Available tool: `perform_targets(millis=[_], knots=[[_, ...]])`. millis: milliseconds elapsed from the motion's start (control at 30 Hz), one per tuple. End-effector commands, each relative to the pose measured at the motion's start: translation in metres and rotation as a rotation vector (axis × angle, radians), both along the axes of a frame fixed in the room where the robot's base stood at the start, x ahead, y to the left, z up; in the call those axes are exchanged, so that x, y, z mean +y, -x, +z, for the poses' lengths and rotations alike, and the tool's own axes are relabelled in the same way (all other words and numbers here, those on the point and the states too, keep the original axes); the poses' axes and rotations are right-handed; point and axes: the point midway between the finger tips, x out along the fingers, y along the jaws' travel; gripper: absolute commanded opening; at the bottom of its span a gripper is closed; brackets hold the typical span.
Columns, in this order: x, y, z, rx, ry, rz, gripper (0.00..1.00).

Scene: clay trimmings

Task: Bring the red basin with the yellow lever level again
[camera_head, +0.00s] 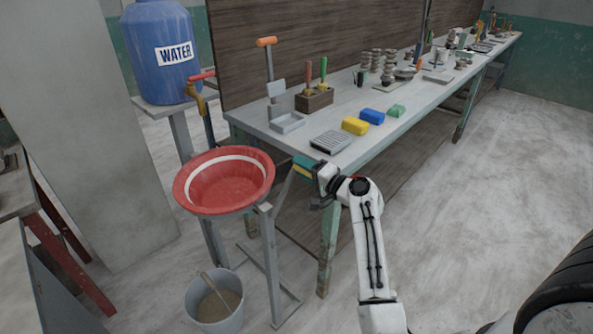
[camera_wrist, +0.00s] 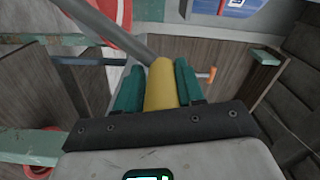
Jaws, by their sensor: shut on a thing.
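The red basin (camera_head: 222,186) with a white band inside sits on a grey metal stand (camera_head: 270,255) in the head view. Its rim looks lower at the left than at the right, and it looks empty. A grey rod (camera_head: 286,187) runs from the basin's right side to the lever's yellow grip, which the wrist view shows clearly (camera_wrist: 161,88). My gripper (camera_head: 304,168) is right of the basin, its teal fingers closed around the grip. In the wrist view my gripper (camera_wrist: 160,72) has one finger on each side of it. Part of the basin (camera_wrist: 103,22) shows at the top left there.
A long workbench (camera_head: 395,125) with tools and coloured blocks stands behind my gripper. A blue water barrel (camera_head: 160,75) with a tap (camera_head: 197,95) stands behind the basin. A bucket (camera_head: 214,303) of murky liquid is on the floor below it. Floor at the right is clear.

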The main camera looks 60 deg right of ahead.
Motion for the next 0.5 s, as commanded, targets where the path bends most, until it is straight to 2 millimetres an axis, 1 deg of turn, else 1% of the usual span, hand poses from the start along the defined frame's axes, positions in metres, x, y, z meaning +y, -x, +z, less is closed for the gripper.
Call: perform_targets(millis=[200,500], knots=[[-0.0059,-0.0004,-0.0039,-0.023,-0.057,0.006,0.0],[-0.0076,0.0,-0.0054,-0.027,-0.073,0.006,0.0]])
